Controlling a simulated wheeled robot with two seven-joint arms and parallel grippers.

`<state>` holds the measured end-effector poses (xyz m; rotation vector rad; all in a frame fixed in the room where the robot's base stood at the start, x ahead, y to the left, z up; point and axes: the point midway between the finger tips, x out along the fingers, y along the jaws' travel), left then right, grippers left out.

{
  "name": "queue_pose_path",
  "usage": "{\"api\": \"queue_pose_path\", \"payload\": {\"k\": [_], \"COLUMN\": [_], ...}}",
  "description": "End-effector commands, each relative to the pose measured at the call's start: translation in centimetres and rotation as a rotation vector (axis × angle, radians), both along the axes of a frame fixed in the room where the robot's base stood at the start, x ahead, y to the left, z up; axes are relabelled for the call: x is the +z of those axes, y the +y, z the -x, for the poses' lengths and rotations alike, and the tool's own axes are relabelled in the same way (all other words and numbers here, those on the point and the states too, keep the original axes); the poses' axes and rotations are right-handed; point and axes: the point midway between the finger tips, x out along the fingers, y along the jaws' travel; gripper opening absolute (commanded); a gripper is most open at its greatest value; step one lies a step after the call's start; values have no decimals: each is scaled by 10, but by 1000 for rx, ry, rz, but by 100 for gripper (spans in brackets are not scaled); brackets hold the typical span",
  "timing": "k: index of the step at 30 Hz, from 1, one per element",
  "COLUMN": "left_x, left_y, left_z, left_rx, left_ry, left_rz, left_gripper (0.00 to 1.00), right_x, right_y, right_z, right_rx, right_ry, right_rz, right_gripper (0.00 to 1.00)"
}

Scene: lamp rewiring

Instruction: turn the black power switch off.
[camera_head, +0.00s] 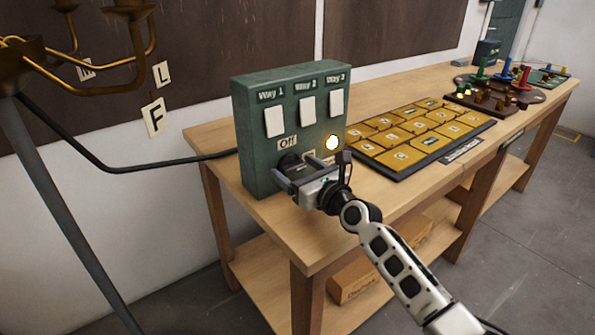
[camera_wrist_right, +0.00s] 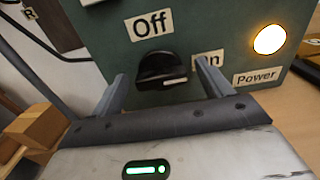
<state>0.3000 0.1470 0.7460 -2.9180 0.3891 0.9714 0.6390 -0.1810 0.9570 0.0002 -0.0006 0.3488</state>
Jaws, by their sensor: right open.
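The black power switch (camera_wrist_right: 162,70) is a round knob on the front of the green box (camera_head: 262,182). Its white mark points right, toward the "On" label (camera_wrist_right: 208,60); the "Off" label (camera_wrist_right: 150,24) is above it. The yellow power light (camera_wrist_right: 270,39) is lit, and it also shows in the head view (camera_head: 332,142). My right gripper (camera_wrist_right: 165,88) is open in front of the knob, with one finger on each side of it. I cannot tell whether the fingers touch it. In the head view the gripper (camera_head: 285,174) partly covers the knob. My left gripper is not in view.
The box stands on a wooden table (camera_head: 215,133) near its left end. A tray of yellow tiles (camera_head: 385,165) lies to its right, and coloured pegs (camera_head: 502,68) stand farther back. A brass lamp (camera_head: 80,55) is at upper left, with a black cable (camera_head: 110,170) running to the box.

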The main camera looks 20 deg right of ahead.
Motion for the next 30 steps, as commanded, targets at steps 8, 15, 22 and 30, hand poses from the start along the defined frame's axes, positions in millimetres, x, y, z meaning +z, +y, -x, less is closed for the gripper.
{"api": "queue_pose_path", "payload": {"k": [8, 15, 22, 30], "left_x": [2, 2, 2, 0], "left_y": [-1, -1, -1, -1], "left_z": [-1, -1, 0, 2], "left_rx": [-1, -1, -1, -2], "left_ry": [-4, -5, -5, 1], "left_rz": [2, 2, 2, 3], "left_gripper": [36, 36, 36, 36], "right_x": [0, 0, 0, 0], "right_y": [1, 0, 1, 1], "right_z": [-1, -1, -1, -1], "right_rx": [0, 0, 0, 0], "right_ry": [1, 1, -5, -49], "right_rz": [0, 0, 17, 137], "right_gripper": [78, 33, 34, 34]}}
